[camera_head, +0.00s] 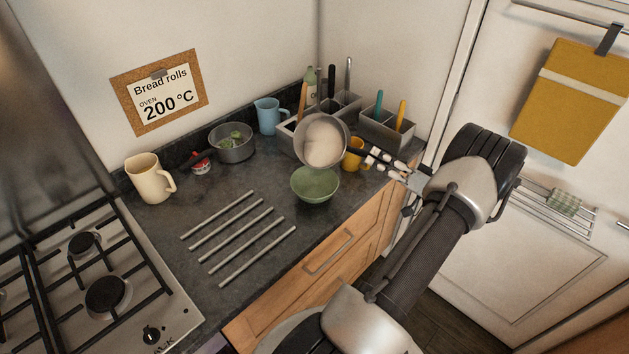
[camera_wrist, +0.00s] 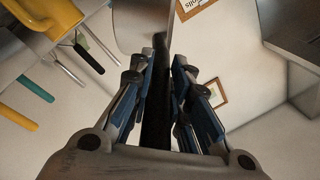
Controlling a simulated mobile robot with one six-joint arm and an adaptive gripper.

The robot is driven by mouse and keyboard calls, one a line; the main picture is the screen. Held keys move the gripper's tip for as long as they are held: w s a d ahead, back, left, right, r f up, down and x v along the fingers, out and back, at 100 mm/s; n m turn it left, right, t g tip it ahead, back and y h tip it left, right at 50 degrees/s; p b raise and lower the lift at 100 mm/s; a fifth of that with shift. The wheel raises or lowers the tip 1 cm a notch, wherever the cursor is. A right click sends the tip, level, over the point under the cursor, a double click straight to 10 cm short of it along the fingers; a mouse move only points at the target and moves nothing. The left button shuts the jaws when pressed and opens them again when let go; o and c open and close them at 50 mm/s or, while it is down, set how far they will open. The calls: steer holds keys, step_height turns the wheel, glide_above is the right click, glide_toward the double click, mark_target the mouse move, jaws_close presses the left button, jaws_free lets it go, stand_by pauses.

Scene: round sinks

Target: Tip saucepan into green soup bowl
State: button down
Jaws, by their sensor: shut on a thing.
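A grey saucepan (camera_head: 299,150) with pale, whitish contents (camera_head: 324,142) is held tilted above the counter, its open side facing the head camera. My gripper (camera_head: 376,160) is shut on the saucepan's dark handle, which runs between the fingers in the wrist view (camera_wrist: 157,110). The edge of the pan shows at the top of the wrist view (camera_wrist: 133,22). The green soup bowl (camera_head: 315,187) stands upright on the dark counter just below the saucepan. I see no contents in the bowl, and I cannot tell whether anything is pouring.
A second pan (camera_head: 233,153) with green contents, a blue jug (camera_head: 268,117) and a cream jug (camera_head: 148,180) stand behind and left. A yellow mug (camera_head: 353,156) and grey utensil holders (camera_head: 386,132) are close behind the saucepan. Metal bars (camera_head: 238,235) lie on the counter, left of the bowl.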

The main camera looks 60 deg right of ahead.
steer(key=shift+a+r+n+t+y, duration=0.2)
steer(key=shift+a+n, duration=0.25)
steer(key=shift+n, duration=0.4)
steer(key=shift+a+r+n+t+y, duration=0.1)
steer(key=shift+a+r+n+t, duration=0.25)
steer(key=shift+n, duration=0.5)
stand_by(4.1)
steer(key=shift+a+n, duration=0.3)
steer(key=shift+n, duration=0.5)
stand_by(1.4)
